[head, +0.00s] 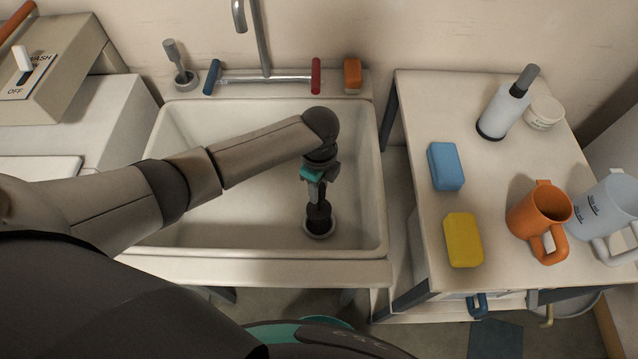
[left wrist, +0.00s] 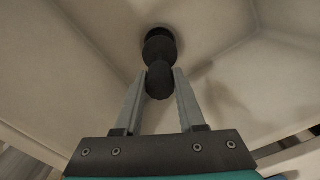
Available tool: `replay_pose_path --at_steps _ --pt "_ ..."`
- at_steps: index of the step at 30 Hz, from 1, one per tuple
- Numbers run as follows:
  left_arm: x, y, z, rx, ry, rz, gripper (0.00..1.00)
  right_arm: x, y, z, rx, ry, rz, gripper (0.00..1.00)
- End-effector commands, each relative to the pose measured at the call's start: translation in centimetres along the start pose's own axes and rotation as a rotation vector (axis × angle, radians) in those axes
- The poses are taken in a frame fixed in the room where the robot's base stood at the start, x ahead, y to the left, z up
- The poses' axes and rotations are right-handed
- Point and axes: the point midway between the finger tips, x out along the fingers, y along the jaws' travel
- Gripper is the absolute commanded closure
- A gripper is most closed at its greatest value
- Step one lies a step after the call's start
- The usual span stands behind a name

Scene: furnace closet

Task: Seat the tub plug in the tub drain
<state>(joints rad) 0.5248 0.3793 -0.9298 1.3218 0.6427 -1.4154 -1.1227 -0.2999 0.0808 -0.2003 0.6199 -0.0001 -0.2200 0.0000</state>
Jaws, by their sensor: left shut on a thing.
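The white tub (head: 250,215) is in the middle of the head view. My left gripper (head: 317,193) reaches down into it from the left, and its fingers are shut on the knob of the black tub plug (head: 319,216). In the left wrist view the plug (left wrist: 159,46) has its knob between the fingertips (left wrist: 160,84). The light ring of the tub drain (head: 319,234) shows around the plug's lower end. The plug covers the drain's middle, and I cannot tell whether it is fully down. My right gripper is not in view.
A faucet (head: 262,45) with blue and red handles stands behind the tub. A brush in a holder (head: 180,65) and an orange-brown block (head: 352,74) flank it. The right table holds blue (head: 445,166) and yellow (head: 463,239) blocks, an orange mug (head: 538,211) and a bottle (head: 503,110).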

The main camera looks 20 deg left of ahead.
Motion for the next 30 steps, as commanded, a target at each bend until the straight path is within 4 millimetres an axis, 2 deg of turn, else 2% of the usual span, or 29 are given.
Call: replay_pose_path --at_steps 3,15,21,30 --pt "1.6 0.0 -0.1 0.001 0.001 -0.001 1.00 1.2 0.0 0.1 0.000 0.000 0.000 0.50" --pt "5.2 -0.1 -0.1 0.001 0.001 -0.001 1.00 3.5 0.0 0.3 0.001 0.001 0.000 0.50" --pt "6.0 0.0 0.0 0.000 0.000 -0.001 1.00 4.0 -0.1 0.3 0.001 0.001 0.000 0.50" --pt "6.2 -0.1 -0.1 0.001 0.001 -0.002 1.00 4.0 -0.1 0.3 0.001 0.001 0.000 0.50"
